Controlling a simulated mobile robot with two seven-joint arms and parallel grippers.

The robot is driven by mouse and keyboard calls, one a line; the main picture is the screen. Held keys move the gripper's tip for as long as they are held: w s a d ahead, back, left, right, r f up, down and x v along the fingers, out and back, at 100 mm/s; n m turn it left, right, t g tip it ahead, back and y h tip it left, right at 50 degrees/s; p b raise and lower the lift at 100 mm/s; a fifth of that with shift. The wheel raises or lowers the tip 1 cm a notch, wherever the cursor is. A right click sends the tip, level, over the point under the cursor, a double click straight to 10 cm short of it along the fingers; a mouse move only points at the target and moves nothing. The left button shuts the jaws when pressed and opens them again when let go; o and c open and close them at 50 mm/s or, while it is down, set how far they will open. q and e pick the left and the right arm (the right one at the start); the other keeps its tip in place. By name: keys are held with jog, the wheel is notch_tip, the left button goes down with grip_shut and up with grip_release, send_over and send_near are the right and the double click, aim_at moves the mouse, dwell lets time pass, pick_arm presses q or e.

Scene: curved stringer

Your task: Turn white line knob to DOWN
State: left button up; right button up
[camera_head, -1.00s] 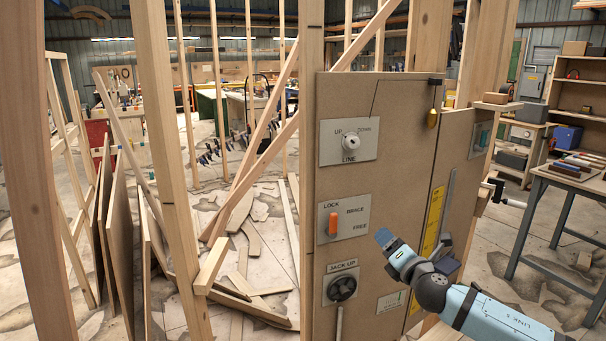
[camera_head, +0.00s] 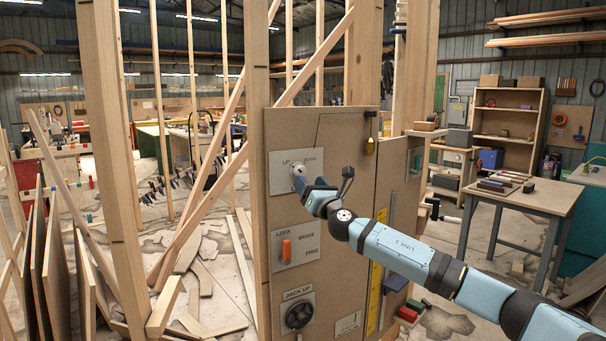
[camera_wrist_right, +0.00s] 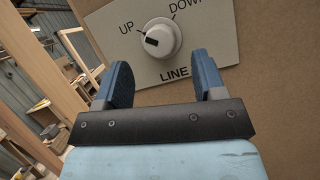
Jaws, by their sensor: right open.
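The white line knob (camera_wrist_right: 162,38) sits on a pale plate (camera_wrist_right: 205,50) marked UP, DOWN and LINE. Its dark mark points toward UP in the right wrist view. My left gripper is not in view.
Below on the same panel (camera_head: 345,215) are an orange LOCK/BRACE/FREE lever (camera_head: 286,250) and a dark JACK UP knob (camera_head: 299,314). A wooden post (camera_head: 257,120) stands along the panel's left edge.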

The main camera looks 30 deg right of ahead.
aim_at(304, 176)
jog(key=x, duration=0.2)
jog(key=shift+w+r, duration=0.15)
jog(key=shift+w, duration=0.25)
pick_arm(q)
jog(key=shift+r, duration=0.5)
pick_arm(e)
jog(key=shift+w+r, duration=0.2)
jog(key=shift+w, duration=0.4)
jog(key=c, duration=0.9)
